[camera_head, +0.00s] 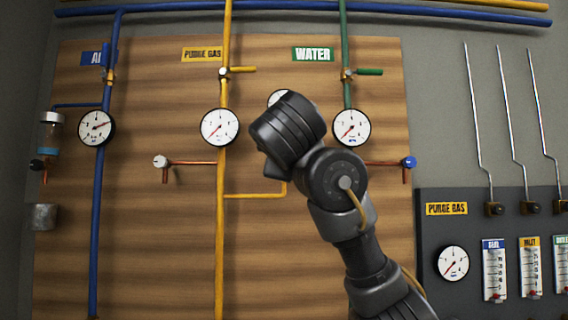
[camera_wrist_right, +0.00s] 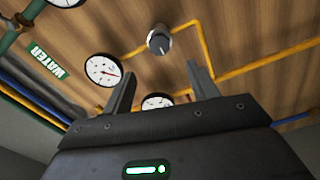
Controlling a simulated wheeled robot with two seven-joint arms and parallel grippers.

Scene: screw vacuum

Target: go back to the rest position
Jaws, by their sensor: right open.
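My right arm (camera_head: 335,185) rises from the lower right in the head view, in front of the wooden panel (camera_head: 130,250). Its hand end is bent toward the panel, and its fingers are hidden there. In the right wrist view my right gripper (camera_wrist_right: 161,85) is open, its two fingers apart with nothing between them. Beyond the fingers are a round knob (camera_wrist_right: 159,40) and a yellow pipe (camera_wrist_right: 250,65) on the panel. My left gripper is in neither view.
The panel carries a blue pipe (camera_head: 97,220), a yellow pipe (camera_head: 221,250), a green pipe (camera_head: 345,60) and several gauges, one partly hidden behind my arm. A red-stemmed blue valve (camera_head: 409,162) juts out right of my wrist. A dark panel (camera_head: 470,215) with thin metal rods stands at right.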

